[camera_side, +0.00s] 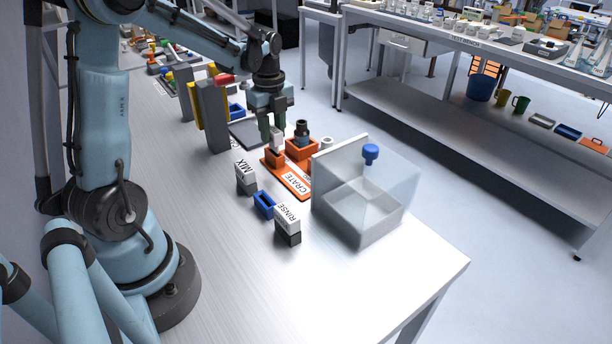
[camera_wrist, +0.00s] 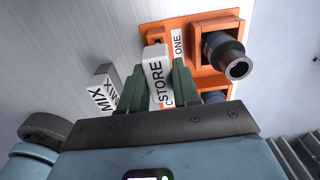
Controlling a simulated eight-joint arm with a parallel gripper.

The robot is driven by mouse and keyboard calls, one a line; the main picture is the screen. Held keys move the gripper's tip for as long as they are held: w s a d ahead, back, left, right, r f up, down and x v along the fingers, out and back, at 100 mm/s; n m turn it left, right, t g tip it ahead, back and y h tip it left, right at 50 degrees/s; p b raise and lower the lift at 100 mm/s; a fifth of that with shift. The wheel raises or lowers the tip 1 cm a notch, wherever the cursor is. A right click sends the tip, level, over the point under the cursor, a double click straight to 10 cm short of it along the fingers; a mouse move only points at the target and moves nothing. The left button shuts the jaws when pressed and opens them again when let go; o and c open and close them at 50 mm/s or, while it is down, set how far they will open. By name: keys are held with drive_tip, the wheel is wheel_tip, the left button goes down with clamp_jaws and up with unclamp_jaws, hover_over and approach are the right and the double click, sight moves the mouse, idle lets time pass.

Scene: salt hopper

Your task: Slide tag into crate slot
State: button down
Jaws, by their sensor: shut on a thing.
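My gripper (camera_side: 272,128) points down with its green fingers closed on the sides of a white tag marked STORE (camera_wrist: 157,78). In the side view only a pale part of the tag shows below and between the fingers. The orange crate (camera_wrist: 158,34) is below, with a small open-topped orange slot (camera_side: 272,158) right under the tag. I cannot tell whether the tag's lower end is inside the slot or just above it. A white CRATE label (camera_side: 298,183) lies on the crate's flat orange plate. The fingers and tag partly hide the slot in the wrist view.
A dark bottle (camera_side: 302,131) stands in an orange socket beside the slot. A MIX block (camera_side: 246,178), a blue holder (camera_side: 264,204) and a RINSE block (camera_side: 288,224) stand nearer. A clear-walled box (camera_side: 362,215) with a blue knob is right. The table's front is clear.

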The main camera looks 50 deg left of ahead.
sight(273, 140)
drive_tip(key=shift+f, duration=1.6)
drive_tip(key=shift+c, duration=1.2)
unclamp_jaws()
drive_tip(key=shift+r, duration=0.15)
drive_tip(key=shift+r, duration=2.9)
wheel_tip(273, 140, up, 12)
